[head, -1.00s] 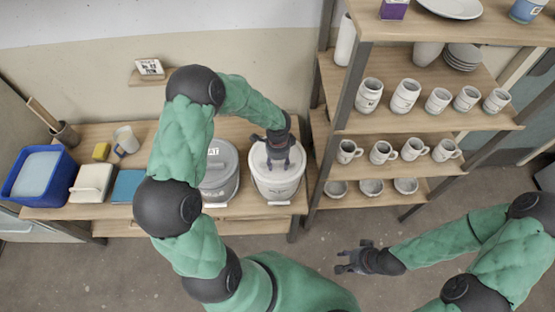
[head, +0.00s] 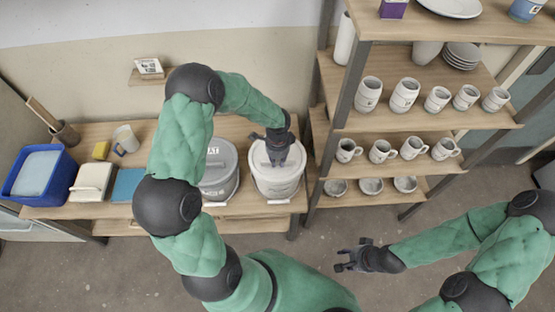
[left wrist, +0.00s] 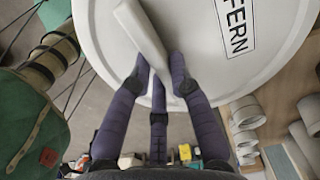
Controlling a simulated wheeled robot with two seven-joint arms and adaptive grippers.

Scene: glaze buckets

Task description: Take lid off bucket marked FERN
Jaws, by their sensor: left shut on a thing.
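The white bucket (head: 280,190) stands at the right end of the wooden bench. Its round white lid (left wrist: 205,20) carries a label reading FERN (left wrist: 237,25) in the left wrist view. A bar-shaped handle (left wrist: 138,28) crosses the lid. My left gripper (head: 277,160) points down over the lid. In the left wrist view its dark fingers (left wrist: 160,78) are shut on the handle. I cannot tell whether the lid has parted from the rim. My right gripper (head: 342,260) is open and empty over the floor, away from the bucket.
A grey bucket (head: 217,184) with a partly hidden label stands close left of the white one. A shelf post (head: 321,185) and shelves of mugs (head: 383,152) rise just to the right. A blue tub (head: 35,173) and a mug (head: 126,139) are further left.

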